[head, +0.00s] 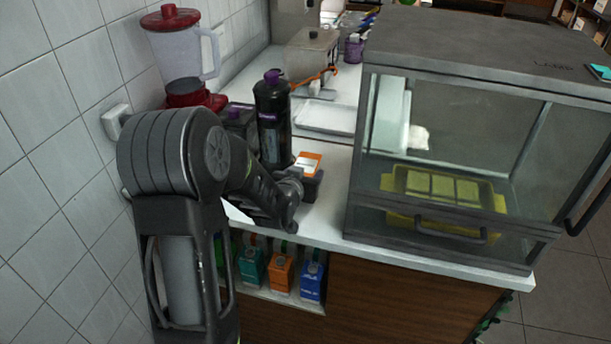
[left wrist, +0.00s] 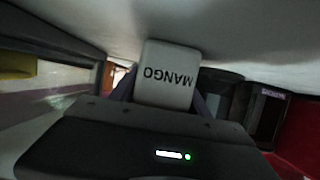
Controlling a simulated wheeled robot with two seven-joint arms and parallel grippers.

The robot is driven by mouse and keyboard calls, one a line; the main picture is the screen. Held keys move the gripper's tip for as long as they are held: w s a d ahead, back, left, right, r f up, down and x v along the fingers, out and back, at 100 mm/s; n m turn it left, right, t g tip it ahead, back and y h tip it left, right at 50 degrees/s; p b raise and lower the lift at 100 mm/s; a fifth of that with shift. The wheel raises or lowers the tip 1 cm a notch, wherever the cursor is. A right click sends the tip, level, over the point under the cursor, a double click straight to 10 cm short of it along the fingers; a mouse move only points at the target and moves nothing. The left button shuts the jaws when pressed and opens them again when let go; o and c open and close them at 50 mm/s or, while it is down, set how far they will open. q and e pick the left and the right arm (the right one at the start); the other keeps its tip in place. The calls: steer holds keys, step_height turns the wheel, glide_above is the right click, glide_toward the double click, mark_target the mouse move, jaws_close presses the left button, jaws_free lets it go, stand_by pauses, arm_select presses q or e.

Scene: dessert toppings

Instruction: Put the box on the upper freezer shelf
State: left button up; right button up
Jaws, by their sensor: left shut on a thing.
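A small box (head: 309,163) with an orange and white top sits at the end of my left arm in the head view. In the left wrist view the box (left wrist: 168,75) shows a pale face with the word MANGO upside down. My left gripper (head: 302,186) is shut on it, over the counter's front part, left of the glass-fronted case. I cannot tell whether the box touches the counter. The case (head: 470,45) is grey with clear panes, a front handle (head: 450,232) and a yellow tray (head: 395,182) inside. No upper shelf is clearly visible. My right gripper is out of view.
A dark bottle (head: 272,115) and a red blender (head: 178,50) stand behind my left arm near the tiled wall. A white tray (head: 328,118) lies farther back. Below the counter (head: 330,215), several coloured cartons (head: 281,272) stand on a low shelf.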

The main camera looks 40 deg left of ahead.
mark_target(306, 165)
arm_select(q)
jaws_close()
step_height(306, 165, up, 10)
steer(key=shift+r+p, duration=0.1)
steer(key=shift+p, duration=0.85)
